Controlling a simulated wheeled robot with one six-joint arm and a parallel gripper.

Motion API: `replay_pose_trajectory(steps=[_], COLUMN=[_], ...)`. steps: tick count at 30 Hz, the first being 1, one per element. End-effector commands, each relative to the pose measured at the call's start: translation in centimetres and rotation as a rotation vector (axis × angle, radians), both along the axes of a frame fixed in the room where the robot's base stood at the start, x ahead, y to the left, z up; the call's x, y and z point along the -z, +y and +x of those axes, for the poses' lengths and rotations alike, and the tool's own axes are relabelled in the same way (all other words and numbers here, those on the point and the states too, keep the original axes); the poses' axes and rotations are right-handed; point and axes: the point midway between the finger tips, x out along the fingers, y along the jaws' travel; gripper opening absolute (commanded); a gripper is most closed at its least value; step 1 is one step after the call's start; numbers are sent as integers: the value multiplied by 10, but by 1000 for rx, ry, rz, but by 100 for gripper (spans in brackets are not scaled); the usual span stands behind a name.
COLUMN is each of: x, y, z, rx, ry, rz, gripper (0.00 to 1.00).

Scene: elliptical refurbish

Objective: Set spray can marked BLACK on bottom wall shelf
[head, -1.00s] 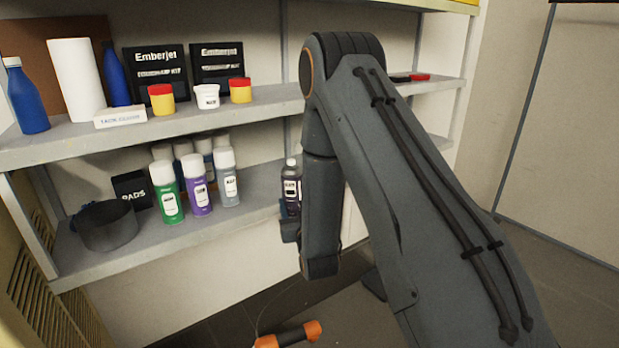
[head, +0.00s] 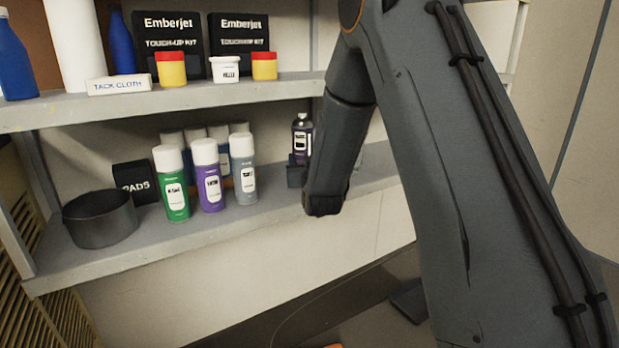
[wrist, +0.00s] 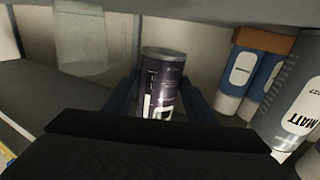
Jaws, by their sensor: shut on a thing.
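A dark spray can (head: 301,140) with a pale label and dark top is upright at the right part of the bottom wall shelf (head: 262,214). Its label is too small to read. My gripper (head: 297,174) is shut around its lower part, partly hidden behind my arm. In the wrist view, the dark can (wrist: 162,86) sits between the blue-grey fingers of my gripper (wrist: 160,98). I cannot tell whether its base touches the shelf.
Green (head: 172,183), purple (head: 208,175) and grey (head: 243,170) cans stand left of it, with several more behind. A black bowl (head: 100,218) and PADS box (head: 135,183) are farther left. The upper shelf (head: 200,98) runs overhead. Shelf room around the dark can looks free.

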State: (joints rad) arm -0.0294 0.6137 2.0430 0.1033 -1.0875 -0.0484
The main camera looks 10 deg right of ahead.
Motion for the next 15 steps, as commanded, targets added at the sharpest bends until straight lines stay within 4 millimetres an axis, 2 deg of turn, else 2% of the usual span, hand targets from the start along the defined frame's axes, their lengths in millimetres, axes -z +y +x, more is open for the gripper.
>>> replay_pose_trajectory(steps=[1,8,15], x=[9,25,56], y=[-3,-2,1], z=[0,0,0], rx=[3,3,-1], ry=[1,-2,0], rz=[0,0,0], gripper=[10,10,10])
